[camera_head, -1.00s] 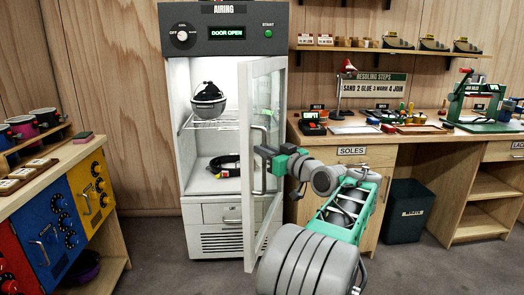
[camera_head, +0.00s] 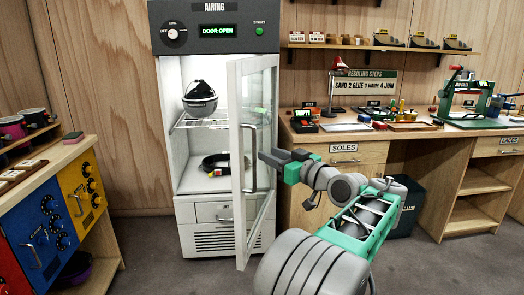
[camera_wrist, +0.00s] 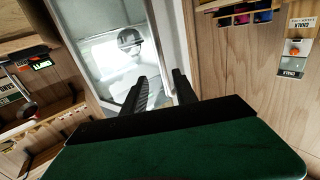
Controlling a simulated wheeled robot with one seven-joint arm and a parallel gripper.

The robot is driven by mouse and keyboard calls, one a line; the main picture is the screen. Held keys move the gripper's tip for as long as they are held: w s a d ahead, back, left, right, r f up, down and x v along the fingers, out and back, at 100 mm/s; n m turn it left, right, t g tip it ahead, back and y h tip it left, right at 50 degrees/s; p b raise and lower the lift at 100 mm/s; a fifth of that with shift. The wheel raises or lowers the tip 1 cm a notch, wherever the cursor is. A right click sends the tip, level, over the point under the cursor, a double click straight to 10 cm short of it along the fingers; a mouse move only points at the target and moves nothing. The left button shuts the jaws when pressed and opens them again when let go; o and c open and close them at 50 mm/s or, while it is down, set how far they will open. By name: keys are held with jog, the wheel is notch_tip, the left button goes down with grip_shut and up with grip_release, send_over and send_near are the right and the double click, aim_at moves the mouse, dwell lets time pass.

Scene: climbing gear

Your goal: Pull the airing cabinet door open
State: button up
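The airing cabinet (camera_head: 215,45) is grey on top with a white body, and its green display reads DOOR OPEN. Its glazed white door (camera_head: 236,170) stands swung well out, hinged on the right, with the interior exposed. The bar handle (camera_head: 251,160) is upright on the door. My gripper (camera_head: 264,157) is just right of the handle and looks apart from it. In the wrist view my gripper (camera_wrist: 160,76) shows two dark fingers spread apart with nothing clearly between them. A pale cabinet frame (camera_wrist: 172,40) shows beyond them.
Inside the cabinet are a dark and grey helmet (camera_head: 199,98) on a wire shelf and a coiled black item (camera_head: 215,163) below. A workbench (camera_head: 345,150) stands right of the cabinet, a coloured-panel cabinet (camera_head: 75,195) at left. Floor in front is clear at left.

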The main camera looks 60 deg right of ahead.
jog(key=shift+s+a, duration=0.15)
jog(key=shift+s, duration=0.2)
jog(key=shift+c, duration=0.3)
jog(key=w+a+r+p, duration=0.1)
jog(key=r, duration=0.2)
jog(key=w+a+r+n+y+p, duration=0.1)
jog(key=w+a+r+p, duration=0.1)
jog(key=r, duration=0.1)
jog(key=w+a+r+n+p, duration=0.1)
jog(key=a+r, duration=0.1)
jog(key=r, duration=0.1)
jog(key=shift+w+a+t+y, duration=0.1)
jog(key=shift+w+t+y, duration=0.2)
jog(key=shift+w+y, duration=0.1)
jog(key=shift+c, duration=1)
jog(key=w+a+r+p, duration=0.3)
jog(key=a+p, duration=0.1)
jog(key=a, duration=0.1)
jog(key=m+g+h, duration=0.4)
jog(key=m+h, duration=0.2)
jog(key=h, duration=0.2)
send_near(255, 143)
jog(key=x, duration=1)
jog(key=shift+w+d, duration=0.15)
jog(key=shift+w, duration=0.15)
